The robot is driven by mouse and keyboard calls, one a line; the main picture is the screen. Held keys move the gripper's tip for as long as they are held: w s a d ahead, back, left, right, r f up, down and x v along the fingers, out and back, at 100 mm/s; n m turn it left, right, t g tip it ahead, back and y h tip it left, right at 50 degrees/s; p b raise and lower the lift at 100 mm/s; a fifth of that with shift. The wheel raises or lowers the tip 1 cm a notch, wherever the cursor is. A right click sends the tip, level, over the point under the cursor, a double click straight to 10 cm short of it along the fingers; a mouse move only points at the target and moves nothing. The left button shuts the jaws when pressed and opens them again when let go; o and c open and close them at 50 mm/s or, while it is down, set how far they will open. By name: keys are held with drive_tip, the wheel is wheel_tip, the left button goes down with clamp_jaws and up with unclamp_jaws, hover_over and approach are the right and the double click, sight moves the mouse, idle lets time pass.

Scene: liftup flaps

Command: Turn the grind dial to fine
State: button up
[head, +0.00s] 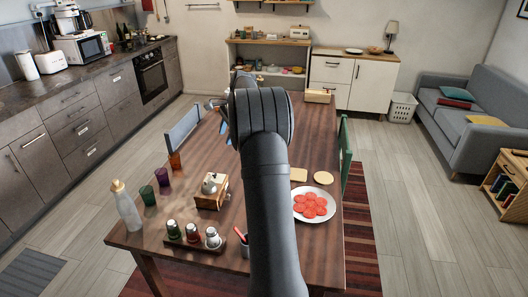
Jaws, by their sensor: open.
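A small wooden grinder (211,191) with a silvery metal top stands on the left part of the brown table. Its grind dial is too small to make out, so I cannot tell its setting. My gripper (217,106) is partly visible beyond the grinder, toward the far part of the table, just left of my dark arm link. It is open and apart from the grinder. My arm hides part of the gripper and the middle of the table.
A bottle (127,207), several coloured cups (147,195) and a rack of shakers (194,238) stand around the grinder's left and near sides. A plate of red slices (313,205) lies right of my arm. A blue-grey chair (184,128) stands at the table's left edge.

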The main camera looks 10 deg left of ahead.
drive_tip(key=s+r+n+t, duration=0.2)
drive_tip(key=s+r+n, duration=0.15)
drive_tip(key=n, duration=0.45)
drive_tip(key=s+d+f+x, duration=0.1)
drive_tip(key=x, duration=0.9)
drive_tip(key=w+v, duration=0.1)
drive_tip(key=v, duration=0.8)
drive_tip(key=s+d+f, duration=0.1)
drive_tip(key=s+d, duration=0.1)
drive_tip(key=d, duration=0.5)
drive_tip(key=s+d+f, duration=0.1)
drive_tip(key=s+d, duration=0.1)
drive_tip(key=d, duration=0.5)
drive_tip(key=shift+f+g, duration=0.3)
drive_tip(key=shift+f, duration=0.05)
drive_tip(key=shift+d, duration=0.15)
